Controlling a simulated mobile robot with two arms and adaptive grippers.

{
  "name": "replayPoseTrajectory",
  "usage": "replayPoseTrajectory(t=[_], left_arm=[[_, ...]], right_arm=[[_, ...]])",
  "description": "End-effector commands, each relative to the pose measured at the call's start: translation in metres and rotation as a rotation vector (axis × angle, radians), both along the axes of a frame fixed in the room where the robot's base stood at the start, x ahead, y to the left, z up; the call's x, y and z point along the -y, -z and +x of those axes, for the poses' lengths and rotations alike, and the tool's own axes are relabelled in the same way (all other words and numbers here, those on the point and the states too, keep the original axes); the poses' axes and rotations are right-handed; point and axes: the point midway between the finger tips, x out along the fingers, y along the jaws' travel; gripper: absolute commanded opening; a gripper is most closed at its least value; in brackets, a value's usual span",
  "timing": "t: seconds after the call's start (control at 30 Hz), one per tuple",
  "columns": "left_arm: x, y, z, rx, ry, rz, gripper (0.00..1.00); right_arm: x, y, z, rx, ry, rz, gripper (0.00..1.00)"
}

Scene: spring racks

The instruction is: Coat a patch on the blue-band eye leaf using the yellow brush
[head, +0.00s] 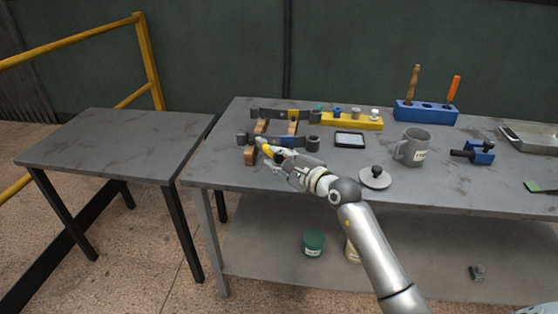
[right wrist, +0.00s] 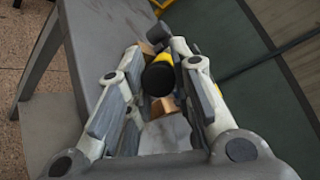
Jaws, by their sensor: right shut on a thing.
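The blue-band eye leaf (head: 250,139) is a dark bar with rolled ends and a blue band. It lies across wooden blocks (head: 250,157) at the left part of the workbench (head: 222,172). My right gripper (head: 280,158) is shut on the yellow brush (head: 267,149), at the near side of this leaf. The brush's black end and yellow part show between the fingers in the right wrist view (right wrist: 158,76). The brush's tip is too small to make out, and I cannot tell whether it touches the leaf. My left gripper is out of view.
Behind is a similar leaf (head: 268,113) with a yellow band. A yellow holder (head: 352,122), a dark-framed tray (head: 349,140), a round lid (head: 375,178), a grey mug (head: 415,147) and a blue tool block (head: 425,112) stand to the right. A bare side table (head: 115,140) is at left.

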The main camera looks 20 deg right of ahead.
Motion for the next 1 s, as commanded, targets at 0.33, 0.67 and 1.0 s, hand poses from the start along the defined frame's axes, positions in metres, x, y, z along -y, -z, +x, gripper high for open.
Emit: replayPoseTrajectory(t=[0.33, 0.67, 1.0], left_arm=[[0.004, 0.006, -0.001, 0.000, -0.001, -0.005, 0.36], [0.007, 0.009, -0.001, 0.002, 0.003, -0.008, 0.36], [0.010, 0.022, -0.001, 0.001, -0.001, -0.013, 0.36]], right_arm=[[0.020, 0.001, -0.014, 0.002, 0.002, -0.005, 0.00], [0.032, 0.001, -0.024, 0.002, 0.002, -0.001, 0.00], [0.055, 0.003, -0.040, 0.002, 0.002, -0.004, 0.00]])
